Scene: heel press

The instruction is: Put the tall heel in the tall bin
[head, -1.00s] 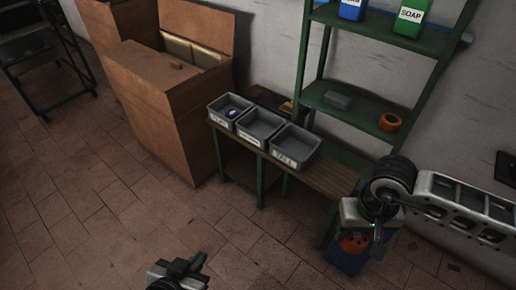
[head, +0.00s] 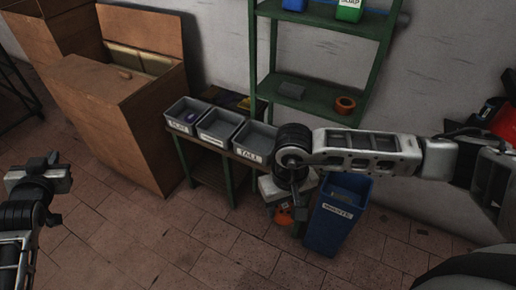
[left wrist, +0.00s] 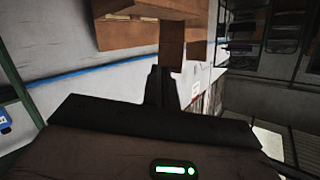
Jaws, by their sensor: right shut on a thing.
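The tall bin (head: 247,155) is the grey open bin labelled TALL, rightmost of three in a row on the bench. My right gripper (head: 293,198) is below and right of it, pointing down and shut. An orange-red piece with dark spots (head: 284,216) shows at its fingertips and appears held. I cannot tell its full shape or whether it is the tall heel; the fingers partly hide it. My left gripper (head: 40,182) is at the far left, away from the bench. In the left wrist view its dark fingers (left wrist: 155,88) are together, with nothing visible between them.
A blue waste bin (head: 335,225) stands right of my right gripper. A green shelf (head: 310,102) rises behind. Large brown boxes (head: 115,105) stand left.

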